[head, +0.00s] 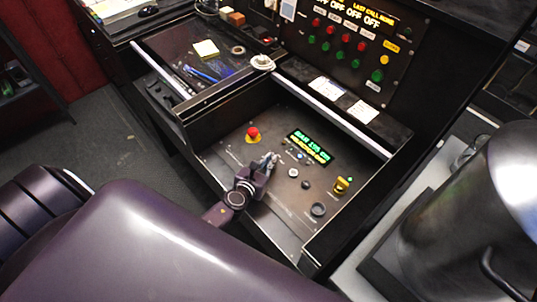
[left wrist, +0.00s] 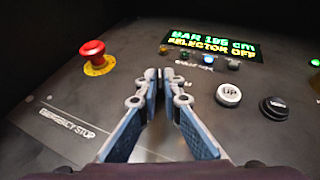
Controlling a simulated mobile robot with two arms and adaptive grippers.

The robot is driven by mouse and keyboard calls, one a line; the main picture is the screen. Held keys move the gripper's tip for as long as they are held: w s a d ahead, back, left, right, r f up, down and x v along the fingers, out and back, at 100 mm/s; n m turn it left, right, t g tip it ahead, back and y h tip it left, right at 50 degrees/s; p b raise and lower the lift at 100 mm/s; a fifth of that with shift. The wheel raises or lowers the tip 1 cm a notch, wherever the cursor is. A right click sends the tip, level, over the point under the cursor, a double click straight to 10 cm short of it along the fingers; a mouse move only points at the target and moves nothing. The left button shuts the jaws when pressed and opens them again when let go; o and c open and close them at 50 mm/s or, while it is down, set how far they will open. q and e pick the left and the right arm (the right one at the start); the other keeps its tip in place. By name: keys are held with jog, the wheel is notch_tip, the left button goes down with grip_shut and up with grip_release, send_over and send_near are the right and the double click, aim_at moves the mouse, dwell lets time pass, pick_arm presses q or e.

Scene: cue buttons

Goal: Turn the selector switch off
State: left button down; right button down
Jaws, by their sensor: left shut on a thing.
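My left gripper (head: 270,160) reaches down over the black control panel (head: 232,160). In the left wrist view its two fingers (left wrist: 165,80) close together at the tips, between the red emergency stop and the white UP button. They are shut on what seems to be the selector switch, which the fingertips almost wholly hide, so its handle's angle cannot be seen. The small display (head: 308,147) reads "BAR 195 cm" in green and "SELECTOR OFF" in yellow; it also shows in the left wrist view (left wrist: 212,47). My right gripper is not in view.
The red emergency stop (head: 253,133) stands left of the fingers. The UP button (left wrist: 229,95) and a black button (left wrist: 274,108) are to the right. A yellow control (head: 341,185) sits farther right. Drawer walls border the panel.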

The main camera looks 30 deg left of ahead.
pick_arm(q)
jog(key=n+y, duration=0.2)
jog(key=shift+w+d+y, duration=0.15)
jog(key=shift+d+y, duration=0.15)
jog(key=shift+y, duration=0.1)
jog(key=shift+n+g+y, duration=0.6)
jog(key=shift+n+y, duration=0.5)
jog(key=shift+n, duration=0.1)
jog(key=shift+d, duration=0.1)
jog(key=c, duration=2.1)
grip_release()
jog(key=shift+s+d+r, duration=0.1)
jog(key=shift+s+d, duration=0.05)
jog(key=shift+s, duration=0.15)
jog(key=v, duration=1.1)
jog(key=shift+s+r, duration=0.1)
jog(key=shift+r, duration=0.1)
